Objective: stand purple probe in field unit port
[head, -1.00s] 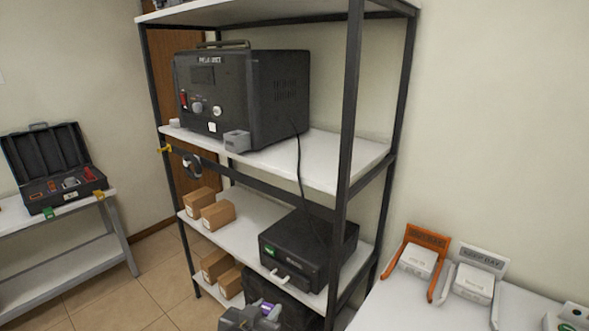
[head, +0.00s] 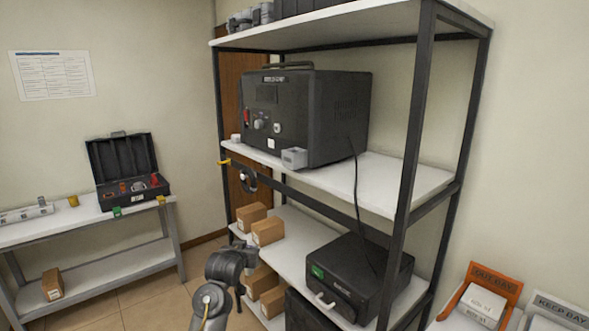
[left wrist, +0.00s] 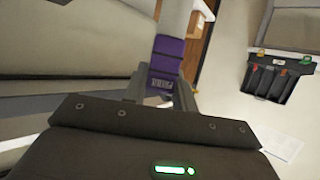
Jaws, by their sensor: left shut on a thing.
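In the left wrist view my left gripper (left wrist: 158,96) is shut on the purple probe (left wrist: 166,58), with its purple body between the fingers. In the head view my left arm comes up from the bottom, and its gripper end (head: 246,258) is in front of the shelf rack's lower left side. The probe cannot be made out there. A large black unit (head: 340,108) stands on the middle shelf, with knobs, a red switch and a small grey block (head: 294,158) at its lower front. Its label is too blurred to read surely. My right gripper is not in view.
The shelf rack (head: 408,170) has dark posts, brown boxes (head: 268,232) and a smaller black box (head: 350,275) on its lower shelf. A black cable hangs down. An open black case (head: 125,165) sits on the left table. Trays (head: 490,290) stand at lower right.

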